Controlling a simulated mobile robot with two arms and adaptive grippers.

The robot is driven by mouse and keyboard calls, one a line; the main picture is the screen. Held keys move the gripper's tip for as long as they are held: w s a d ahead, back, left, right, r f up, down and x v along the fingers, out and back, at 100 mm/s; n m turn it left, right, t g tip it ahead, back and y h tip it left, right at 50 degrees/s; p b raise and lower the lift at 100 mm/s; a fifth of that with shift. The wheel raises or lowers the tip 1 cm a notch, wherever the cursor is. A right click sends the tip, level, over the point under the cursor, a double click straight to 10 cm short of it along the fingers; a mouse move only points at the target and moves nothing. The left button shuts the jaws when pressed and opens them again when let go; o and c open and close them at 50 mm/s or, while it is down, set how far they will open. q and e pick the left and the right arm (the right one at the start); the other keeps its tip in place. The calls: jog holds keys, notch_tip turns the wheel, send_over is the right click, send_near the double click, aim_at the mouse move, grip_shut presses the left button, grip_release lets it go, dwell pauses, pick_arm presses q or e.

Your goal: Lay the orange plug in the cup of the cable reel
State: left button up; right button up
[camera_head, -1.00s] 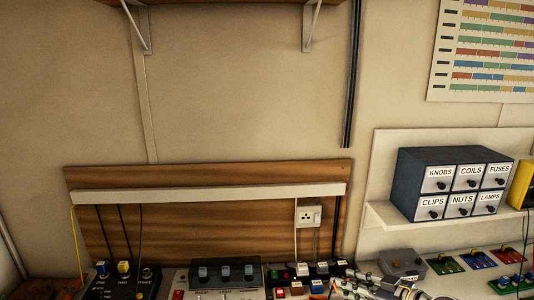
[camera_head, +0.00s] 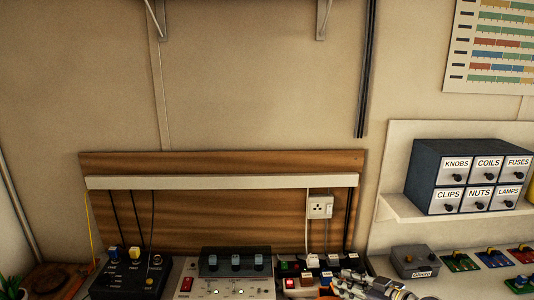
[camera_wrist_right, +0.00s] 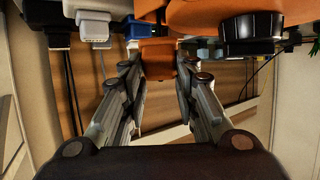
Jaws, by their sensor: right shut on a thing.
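My right gripper (camera_head: 340,285) reaches in at the bottom edge of the head view, its tips beside the row of plugs. In the right wrist view its fingers (camera_wrist_right: 160,68) are shut on the small orange plug (camera_wrist_right: 158,53). No reel cup is clearly visible. My left gripper is out of view.
A power strip (camera_head: 345,262) with several coloured plugs stands near the gripper. Left of it are a grey switch panel (camera_head: 236,263) and a dark switch box (camera_head: 128,272). A grey box (camera_head: 415,262) and small circuit boards stand on the right. A labelled drawer cabinet (camera_head: 440,177) sits above.

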jog(key=o, duration=1.2)
